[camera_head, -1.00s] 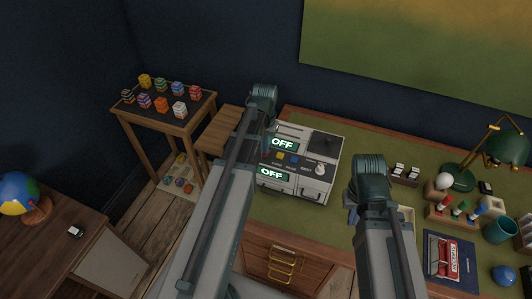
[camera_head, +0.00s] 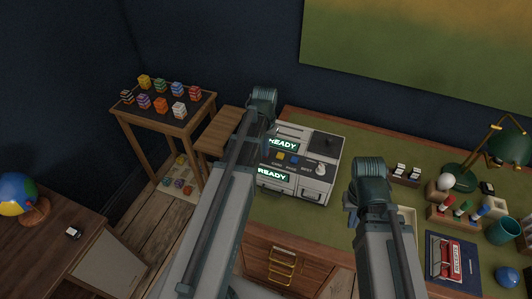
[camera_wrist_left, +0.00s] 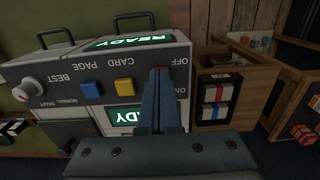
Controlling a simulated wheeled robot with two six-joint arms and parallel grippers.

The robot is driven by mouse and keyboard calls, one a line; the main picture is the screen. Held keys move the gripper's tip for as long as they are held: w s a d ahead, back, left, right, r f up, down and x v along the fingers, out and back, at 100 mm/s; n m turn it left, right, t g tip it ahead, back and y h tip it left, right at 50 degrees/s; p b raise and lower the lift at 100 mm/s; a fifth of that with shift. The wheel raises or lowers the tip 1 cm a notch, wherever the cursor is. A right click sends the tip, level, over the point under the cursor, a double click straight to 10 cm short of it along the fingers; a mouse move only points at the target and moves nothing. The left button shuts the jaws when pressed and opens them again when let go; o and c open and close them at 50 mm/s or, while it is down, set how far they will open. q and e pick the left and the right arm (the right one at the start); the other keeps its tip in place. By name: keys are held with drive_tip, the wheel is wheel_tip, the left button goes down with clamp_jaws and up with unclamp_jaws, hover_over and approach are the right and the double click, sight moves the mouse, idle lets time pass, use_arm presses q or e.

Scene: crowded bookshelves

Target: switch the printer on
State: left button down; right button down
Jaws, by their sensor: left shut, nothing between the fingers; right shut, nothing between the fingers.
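The printer (camera_head: 318,150) is a grey-white box on the green desk top. Its upper and lower green displays read READY, partly covered by my left arm in the head view. In the left wrist view the upside-down front panel shows a blue button (camera_wrist_left: 91,89), a yellow button (camera_wrist_left: 124,87) and a knob (camera_wrist_left: 28,89). My left gripper (camera_wrist_left: 160,72) is shut and empty, its tips at the panel between the OFF and ON labels. They hide most of the switch there; a little red shows at the tips. My right gripper (camera_head: 349,207) is shut and empty, right of the printer.
A side table (camera_head: 205,113) with several small coloured blocks stands at the left back. A desk lamp (camera_head: 507,148), stamps, a cup (camera_head: 503,231) and a dark blue pad crowd the desk's right side. A globe (camera_head: 17,196) sits on another table at the left.

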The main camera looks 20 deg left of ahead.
use_arm(q)
wheel_tip(320, 180, up, 7)
drive_tip(key=p, duration=0.7)
idle(0.3)
drive_tip(key=s+d+m, duration=0.2)
drive_tip(key=s+d, duration=0.5)
drive_tip(key=d, duration=0.4)
drive_tip(key=s+d+f+m+y+b, duration=0.1)
drive_tip(key=s+d+m, duration=0.1)
drive_tip(key=s+d, duration=0.5)
drive_tip(key=d, duration=0.3)
drive_tip(key=shift+s+d, duration=0.3)
drive_tip(key=shift+d, duration=0.1)
drive_tip(key=shift+f, duration=0.1)
